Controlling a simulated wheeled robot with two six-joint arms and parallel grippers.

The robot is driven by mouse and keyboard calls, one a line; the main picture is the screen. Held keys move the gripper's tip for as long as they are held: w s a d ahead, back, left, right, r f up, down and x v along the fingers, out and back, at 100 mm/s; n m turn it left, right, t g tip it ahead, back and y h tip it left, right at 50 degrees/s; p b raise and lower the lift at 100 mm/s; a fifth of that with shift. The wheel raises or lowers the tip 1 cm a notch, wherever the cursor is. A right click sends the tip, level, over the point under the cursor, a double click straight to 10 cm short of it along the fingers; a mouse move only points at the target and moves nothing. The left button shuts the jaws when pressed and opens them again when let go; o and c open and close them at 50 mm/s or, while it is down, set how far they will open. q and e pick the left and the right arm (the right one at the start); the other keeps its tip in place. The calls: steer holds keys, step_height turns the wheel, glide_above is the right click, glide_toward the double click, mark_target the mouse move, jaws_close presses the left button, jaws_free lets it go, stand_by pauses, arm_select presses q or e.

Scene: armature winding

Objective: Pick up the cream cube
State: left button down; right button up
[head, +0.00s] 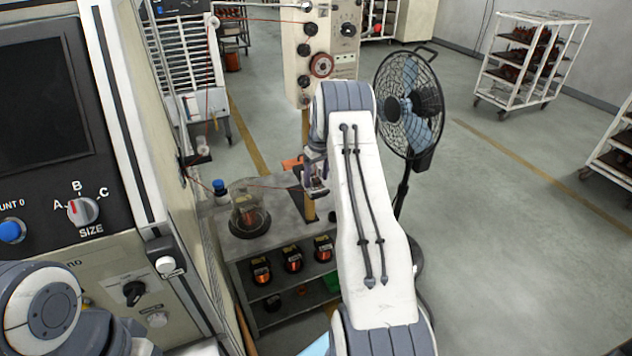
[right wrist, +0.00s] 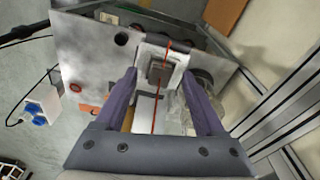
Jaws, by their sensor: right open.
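I cannot pick out a cream cube with certainty in either view. My right gripper (head: 316,178) hangs above the back of the low bench, its fingers partly hidden by my own arm. In the right wrist view my right gripper (right wrist: 160,76) is open, with its two fingers spread apart. A pale block with a grey square face (right wrist: 158,72) shows between the fingertips, and an orange wire (right wrist: 156,112) runs across it. I cannot tell whether the fingers touch it. My left gripper is not in view; only part of that arm shows at lower left.
The grey bench (head: 262,243) bears a glass jar (head: 247,206) and a blue-topped item (head: 219,187). Several copper spools (head: 292,259) stand on its shelf. A machine panel (head: 45,100) fills the left. A black fan (head: 408,105) stands right of my arm. Open floor lies farther right.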

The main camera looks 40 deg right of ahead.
jaws_close()
steer(key=shift+r, duration=0.1)
